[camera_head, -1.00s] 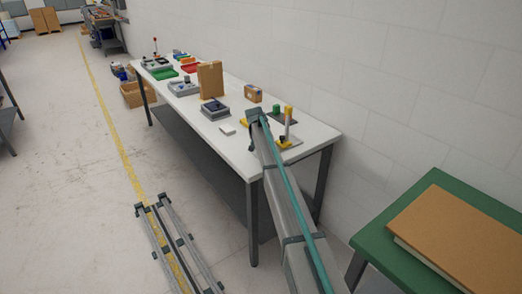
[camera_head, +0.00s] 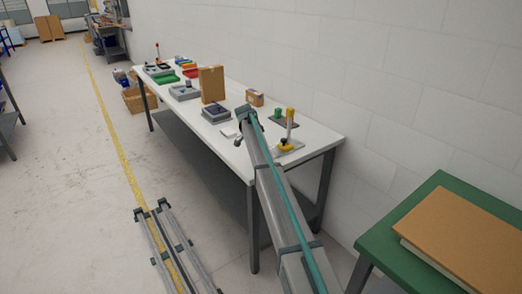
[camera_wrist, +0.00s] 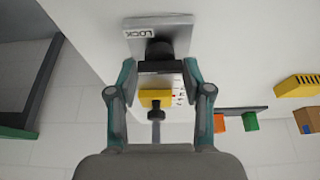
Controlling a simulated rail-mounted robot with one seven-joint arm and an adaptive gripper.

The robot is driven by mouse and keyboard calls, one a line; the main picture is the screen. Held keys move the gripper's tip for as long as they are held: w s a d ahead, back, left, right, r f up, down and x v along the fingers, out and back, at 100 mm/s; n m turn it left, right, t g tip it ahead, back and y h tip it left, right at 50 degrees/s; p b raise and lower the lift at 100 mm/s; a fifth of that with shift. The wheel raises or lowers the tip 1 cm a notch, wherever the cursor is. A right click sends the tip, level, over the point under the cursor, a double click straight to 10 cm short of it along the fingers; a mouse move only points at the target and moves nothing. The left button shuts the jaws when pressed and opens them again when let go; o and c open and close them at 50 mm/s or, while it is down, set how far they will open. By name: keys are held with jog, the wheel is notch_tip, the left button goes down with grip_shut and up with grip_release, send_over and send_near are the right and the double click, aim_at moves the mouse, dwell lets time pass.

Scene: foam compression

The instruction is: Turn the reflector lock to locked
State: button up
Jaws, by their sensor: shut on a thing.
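The reflector lock shows in the wrist view as a grey plate (camera_wrist: 180,39) with a LOCK label and a black knob (camera_wrist: 159,48). My gripper (camera_wrist: 160,69) has its two teal fingers on either side of a dark handle bar just below that knob and is shut on it. A yellow block (camera_wrist: 155,97) with a dark stem shows between the fingers, farther down the picture. In the head view my gripper (camera_head: 243,113) is over the near part of the white table; my arm hides the lock there, and its turn angle cannot be read.
A cardboard box (camera_head: 211,84), a small carton (camera_head: 255,97) and a grey device (camera_head: 215,113) stand on the table (camera_head: 318,140). A green bench (camera_head: 375,235) is right.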

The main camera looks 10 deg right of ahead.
dwell(0.4)
jog(key=o, duration=1.2)
jog(key=shift+c, duration=0.2)
jog(key=v, duration=1.2)
